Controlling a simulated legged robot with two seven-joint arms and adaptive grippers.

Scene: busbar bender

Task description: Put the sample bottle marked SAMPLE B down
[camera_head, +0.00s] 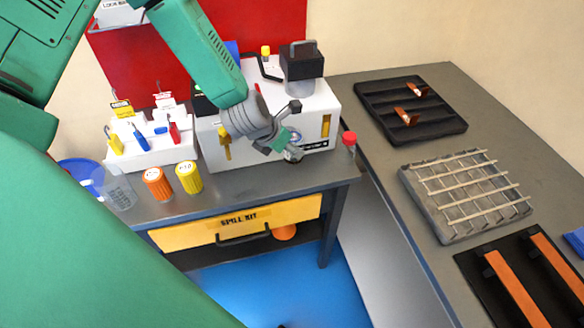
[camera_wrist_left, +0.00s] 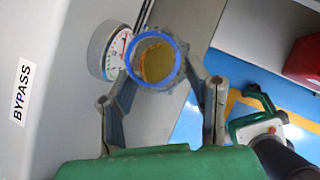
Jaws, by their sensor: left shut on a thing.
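My left gripper (camera_head: 292,142) is in front of the white machine (camera_head: 270,95) on the grey bench. In the left wrist view the fingers (camera_wrist_left: 160,90) are closed around a round thing with a blue rim and amber middle, seen end-on. It looks like the sample bottle (camera_wrist_left: 156,60), but no SAMPLE B marking is readable. In the head view the gripper mostly hides it. The machine's round dial (camera_wrist_left: 108,50) is just beside it in the wrist view; I cannot tell whether they touch. My right gripper is not in view.
A red-capped item (camera_head: 349,139) stands near the bench's right end. Orange (camera_head: 158,184) and yellow (camera_head: 189,177) jars, a clear beaker (camera_head: 118,192) and a white rack (camera_head: 150,148) stand left. The bench front (camera_head: 270,183) is clear. The right table (camera_head: 385,150) holds trays.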

